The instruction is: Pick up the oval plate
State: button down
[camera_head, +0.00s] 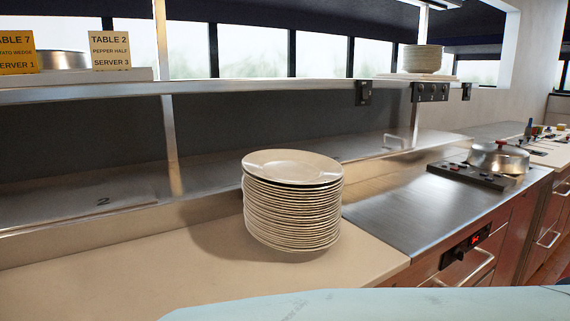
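A tall stack of cream oval plates (293,213) stands on the beige counter in the middle of the head view. The top oval plate (292,166) lies face up, with a dark gap between it and the plates below. Nothing touches the stack from above. My gripper is not in view, so I cannot see where it is relative to the plates.
The beige counter (100,278) is clear around the stack. A steel shelf (250,90) runs behind and above it. To the right are a steel worktop (405,212) and a domed lid (498,158) by a black burner. A pale blue surface (380,304) fills the bottom edge.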

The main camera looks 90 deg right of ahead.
aim_at(294, 167)
jog(key=z, duration=0.45)
jog(key=k+l+z, duration=0.1)
jog(key=z, duration=0.85)
jog(key=l+z, duration=0.1)
jog(key=z, duration=0.35)
jog(key=l+z, duration=0.1)
jog(key=z, duration=0.35)
jog(key=k+l, duration=0.05)
